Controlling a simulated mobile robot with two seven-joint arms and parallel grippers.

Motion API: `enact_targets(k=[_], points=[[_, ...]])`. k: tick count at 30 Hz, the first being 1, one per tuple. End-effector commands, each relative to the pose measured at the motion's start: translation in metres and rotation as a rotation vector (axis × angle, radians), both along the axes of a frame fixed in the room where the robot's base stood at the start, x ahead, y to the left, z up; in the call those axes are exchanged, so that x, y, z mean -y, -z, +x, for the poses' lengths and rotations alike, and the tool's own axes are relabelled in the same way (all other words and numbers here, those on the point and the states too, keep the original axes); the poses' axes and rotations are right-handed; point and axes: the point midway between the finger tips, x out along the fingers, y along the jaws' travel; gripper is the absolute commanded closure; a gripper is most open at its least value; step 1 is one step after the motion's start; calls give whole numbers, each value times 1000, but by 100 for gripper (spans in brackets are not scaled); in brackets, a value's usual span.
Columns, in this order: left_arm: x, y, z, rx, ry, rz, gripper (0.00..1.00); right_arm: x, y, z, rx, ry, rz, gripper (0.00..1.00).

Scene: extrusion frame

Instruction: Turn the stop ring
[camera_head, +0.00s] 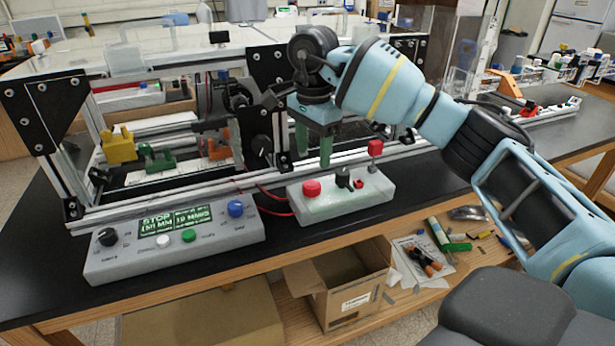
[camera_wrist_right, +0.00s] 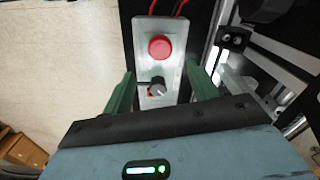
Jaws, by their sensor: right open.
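A pale switch box (camera_head: 345,204) sits at the front of the frame. It carries a red mushroom button (camera_head: 312,188), a black knob (camera_head: 343,178) and a red-topped post (camera_head: 375,148). I cannot tell which part is the stop ring. My right gripper (camera_head: 313,160) is open, with green fingers pointing down above the box. In the right wrist view the red button (camera_wrist_right: 160,47) lies beyond the fingertips, and the knob (camera_wrist_right: 157,88) shows between the fingers with red partly hidden beneath it. The fingers appear to touch nothing. My left gripper is out of view.
A grey control panel (camera_head: 175,247) with a green display, knobs and buttons stands to the left. The aluminium extrusion frame (camera_head: 190,195) runs behind both. An open cardboard box (camera_head: 345,283) and loose tools (camera_head: 425,260) lie on the lower shelf.

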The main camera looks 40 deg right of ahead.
Motion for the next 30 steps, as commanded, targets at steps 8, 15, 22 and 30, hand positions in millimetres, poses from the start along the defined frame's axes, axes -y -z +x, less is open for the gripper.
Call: enact_targets(k=[8,15,22,30], points=[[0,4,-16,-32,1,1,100,-1,23,0,-4,0,2,41],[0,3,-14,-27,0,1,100,-1,58,0,-3,-1,4,41],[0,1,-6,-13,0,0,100,-1,77,0,-2,-1,4,41],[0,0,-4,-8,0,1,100,-2,79,0,0,-1,4,41]])
